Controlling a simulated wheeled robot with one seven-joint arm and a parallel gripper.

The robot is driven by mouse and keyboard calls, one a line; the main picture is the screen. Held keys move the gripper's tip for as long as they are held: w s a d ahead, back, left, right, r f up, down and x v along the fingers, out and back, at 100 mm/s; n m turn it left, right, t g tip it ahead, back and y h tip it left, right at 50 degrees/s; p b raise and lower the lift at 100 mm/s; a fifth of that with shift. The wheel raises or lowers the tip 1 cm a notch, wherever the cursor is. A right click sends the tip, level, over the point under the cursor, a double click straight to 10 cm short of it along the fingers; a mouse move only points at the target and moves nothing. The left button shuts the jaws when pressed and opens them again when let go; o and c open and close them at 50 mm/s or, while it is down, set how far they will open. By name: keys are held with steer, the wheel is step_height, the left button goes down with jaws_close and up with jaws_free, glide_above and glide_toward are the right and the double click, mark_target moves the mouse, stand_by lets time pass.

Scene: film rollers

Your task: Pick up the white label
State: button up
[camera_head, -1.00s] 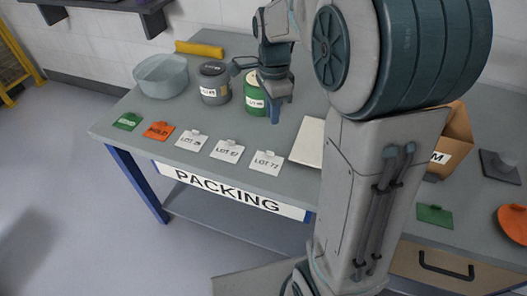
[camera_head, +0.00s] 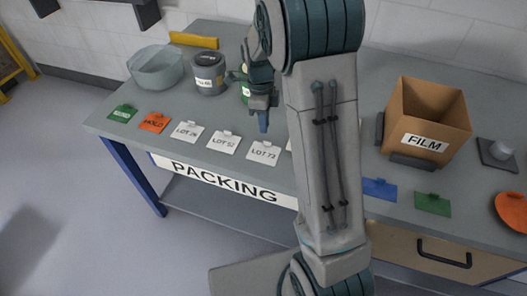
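Three white labels lie in a row near the front edge of the grey table: LOT 26 (camera_head: 187,132), LOT 52 (camera_head: 223,143) and LOT 72 (camera_head: 264,153). Each is a flat card with a small raised tab at its back edge. My gripper (camera_head: 263,122) points down just behind the LOT 72 label in the picture and looks to be above the table, apart from the label. Its fingers overlap from this side, so I cannot tell whether it is open. I see nothing held in it.
Green (camera_head: 123,113) and orange (camera_head: 155,122) labels lie left of the white ones. Behind stand a clear bowl (camera_head: 155,68), a grey roller (camera_head: 209,73) and a partly hidden green roller (camera_head: 245,97). A FILM box (camera_head: 428,118) and blue label (camera_head: 379,189) are on the right.

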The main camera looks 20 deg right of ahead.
mark_target(266, 141)
steer(key=shift+s+f, duration=0.2)
steer(key=shift+f, duration=0.7)
steer(key=shift+s+f, duration=0.2)
steer(key=shift+f, duration=0.7)
steer(key=shift+s+f, duration=0.2)
steer(key=shift+f, duration=0.7)
jaws_close()
